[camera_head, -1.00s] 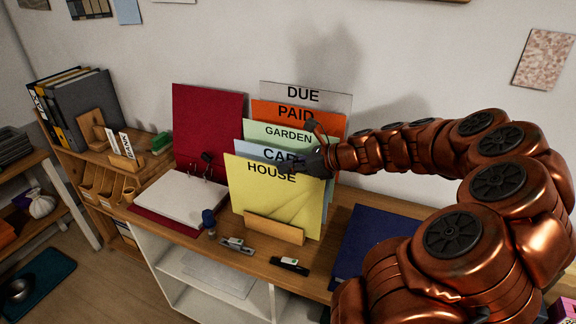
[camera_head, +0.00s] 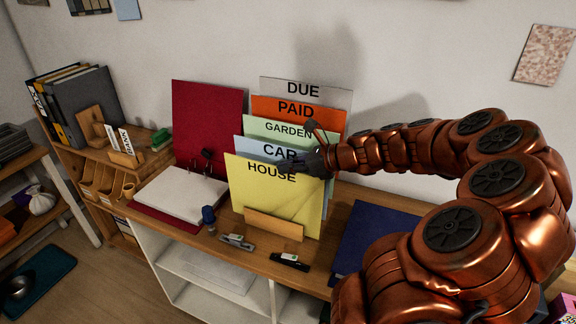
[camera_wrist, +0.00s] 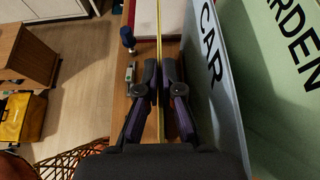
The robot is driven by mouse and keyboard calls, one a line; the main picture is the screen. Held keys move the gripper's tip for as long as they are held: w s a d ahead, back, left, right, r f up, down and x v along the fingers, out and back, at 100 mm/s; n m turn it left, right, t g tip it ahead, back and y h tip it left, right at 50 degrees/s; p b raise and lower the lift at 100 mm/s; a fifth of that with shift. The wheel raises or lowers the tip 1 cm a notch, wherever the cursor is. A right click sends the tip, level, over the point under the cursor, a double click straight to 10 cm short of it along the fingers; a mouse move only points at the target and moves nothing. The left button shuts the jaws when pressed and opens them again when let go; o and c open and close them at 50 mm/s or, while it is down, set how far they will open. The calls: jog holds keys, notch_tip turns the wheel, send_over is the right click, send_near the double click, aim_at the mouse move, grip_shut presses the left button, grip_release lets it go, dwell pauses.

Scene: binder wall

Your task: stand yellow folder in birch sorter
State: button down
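The yellow folder (camera_head: 266,196), labelled HOUSE, stands nearly upright at the front of the row in the head view. Its lower edge is behind the low wooden front board of the birch sorter (camera_head: 273,224); whether it touches the sorter's floor is hidden. My gripper (camera_head: 308,162) is at its upper right, in front of the pale blue CAR folder (camera_head: 262,147). In the wrist view my gripper (camera_wrist: 160,78) has one finger on each side of the yellow folder (camera_wrist: 160,35), seen edge-on, and appears shut on it. The CAR folder (camera_wrist: 206,65) stands close on the right.
Behind stand the GARDEN (camera_head: 264,128), PAID (camera_head: 270,106) and DUE (camera_head: 325,90) folders. A red binder (camera_head: 205,125) with white paper (camera_head: 180,197) lies open left. A stapler (camera_head: 236,241), a black marker (camera_head: 290,261) and a blue folder (camera_head: 370,235) lie on the shelf.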

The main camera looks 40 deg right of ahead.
jog(key=shift+f, duration=0.45)
jog(key=c, duration=1.2)
grip_release()
jog(key=shift+c, duration=0.2)
jog(key=shift+s+r, duration=0.1)
jog(key=v, duration=1.1)
jog(key=shift+s+d, duration=0.2)
jog(key=shift+s, duration=0.15)
jog(key=shift+r, duration=0.1)
